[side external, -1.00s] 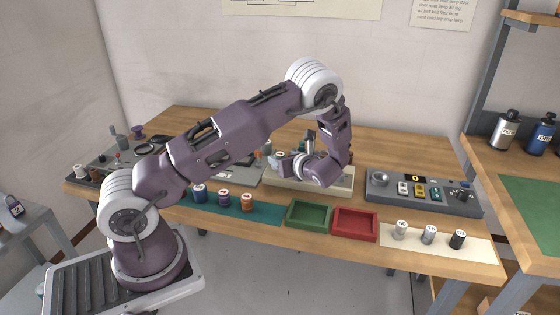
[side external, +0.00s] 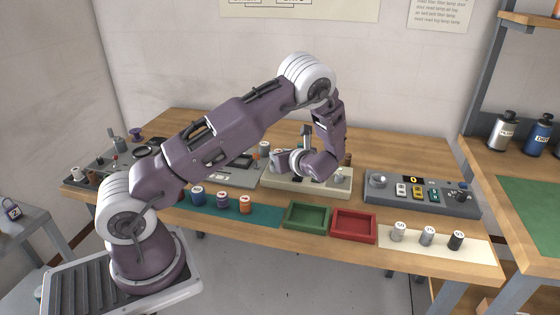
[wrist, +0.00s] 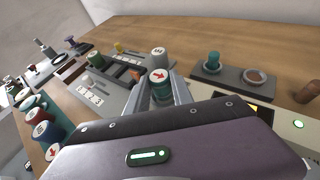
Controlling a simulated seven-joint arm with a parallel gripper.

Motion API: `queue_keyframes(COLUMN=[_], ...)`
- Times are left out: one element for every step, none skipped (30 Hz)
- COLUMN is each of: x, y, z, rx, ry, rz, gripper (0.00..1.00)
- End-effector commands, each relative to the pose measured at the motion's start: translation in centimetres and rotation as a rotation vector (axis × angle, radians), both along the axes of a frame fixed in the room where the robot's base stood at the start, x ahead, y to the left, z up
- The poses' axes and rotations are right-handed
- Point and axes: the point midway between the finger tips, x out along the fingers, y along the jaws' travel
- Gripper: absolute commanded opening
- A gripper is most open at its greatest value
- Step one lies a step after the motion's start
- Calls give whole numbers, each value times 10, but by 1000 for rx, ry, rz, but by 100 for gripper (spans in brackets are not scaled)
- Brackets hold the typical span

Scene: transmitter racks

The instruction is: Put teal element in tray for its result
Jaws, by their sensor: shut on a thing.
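The teal element (wrist: 159,88) has a white top with a red arrow. In the wrist view it stands between the two fingers of my gripper (wrist: 158,98), which is shut on it. In the side external view my gripper (side external: 282,160) is over the cream tester (side external: 300,184) at the middle of the bench, and the held element cannot be made out. A green tray (side external: 307,217) and a red tray (side external: 353,227) lie in front of the tester. Both look empty.
Several elements (side external: 222,200) stand on a teal mat (side external: 265,214) at the left. A grey control box (side external: 420,205) with a "0" display is at the right, behind a pale strip with three weights (side external: 428,236). A grey cylinder (wrist: 158,56) stands behind the held element.

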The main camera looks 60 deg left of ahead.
Motion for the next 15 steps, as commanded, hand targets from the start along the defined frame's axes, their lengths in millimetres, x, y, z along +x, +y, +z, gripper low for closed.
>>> queue_keyframes(x=[0, 0, 0, 0, 0, 0, 0, 0, 1, 2, 4, 7, 11, 15, 21], y=[0, 0, 0, 0, 0, 0, 0, 0, -1, -3, -7, -14, -21, -31, -45], z=[14, 22, 33, 41, 49, 57, 63, 68, 73, 76, 79, 80, 81, 81, 80], rx=[0, 0, 0, 0, 0, -1, -1, -1, 1, 0, 1, 1, 2, 3, 3], ry=[-6, -7, -7, -6, -6, -6, -5, -5, -4, -3, -2, -3, -3, -2, -3], rz=[0, 1, 1, 0, 0, 1, 2, 1, -2, -5, -10, -22, -32, -47, -68], gripper=[0, 0, 0, 0, 0, 0, 0, 0, 0, 0, 0, 0, 0, 0, 0])
